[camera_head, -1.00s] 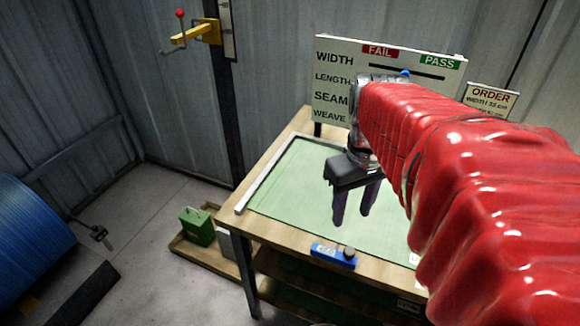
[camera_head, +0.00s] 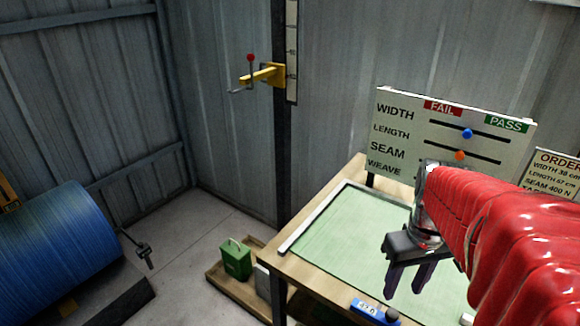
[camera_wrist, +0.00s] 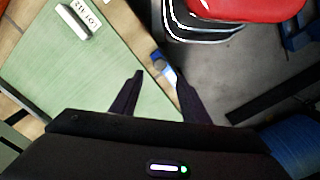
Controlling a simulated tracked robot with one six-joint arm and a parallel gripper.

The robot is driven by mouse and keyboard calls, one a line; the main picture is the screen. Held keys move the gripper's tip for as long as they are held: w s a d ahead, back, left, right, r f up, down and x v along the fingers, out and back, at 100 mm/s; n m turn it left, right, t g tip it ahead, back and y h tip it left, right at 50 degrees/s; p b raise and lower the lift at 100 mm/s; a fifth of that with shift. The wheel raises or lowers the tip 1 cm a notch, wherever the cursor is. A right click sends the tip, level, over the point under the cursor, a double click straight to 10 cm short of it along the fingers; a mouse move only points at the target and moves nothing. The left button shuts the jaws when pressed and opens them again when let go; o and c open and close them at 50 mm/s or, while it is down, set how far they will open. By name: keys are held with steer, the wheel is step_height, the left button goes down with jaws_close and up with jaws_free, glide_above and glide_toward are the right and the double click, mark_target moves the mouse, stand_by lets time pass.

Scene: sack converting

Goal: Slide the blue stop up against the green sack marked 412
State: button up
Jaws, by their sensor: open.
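A flat green sheet (camera_head: 345,238), which I take for the sack, lies on the wooden table. A blue block with a pale readout and dark knob (camera_head: 366,307), likely the stop, sits at the table's front edge, partly cut off by the frame. In the wrist view a blue and white piece (camera_wrist: 160,62) shows between the fingertips, apparently the same block. My gripper (camera_head: 404,287) is open and empty, fingers pointing down; its fingertips (camera_wrist: 160,76) show no contact.
A pale rail (camera_head: 312,216) runs along the sheet's left side. A board (camera_head: 400,150) with WIDTH, LENGTH, SEAM and WEAVE stands behind the table. A green can (camera_head: 236,260) stands in a low wooden tray on the floor. A large blue roll (camera_head: 60,245) lies at the left.

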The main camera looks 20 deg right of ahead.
mark_target(393, 313)
step_height(393, 313, down, 9)
steer(key=shift+f, duration=0.15)
steer(key=shift+c, duration=0.2)
jaws_close()
stand_by(0.6)
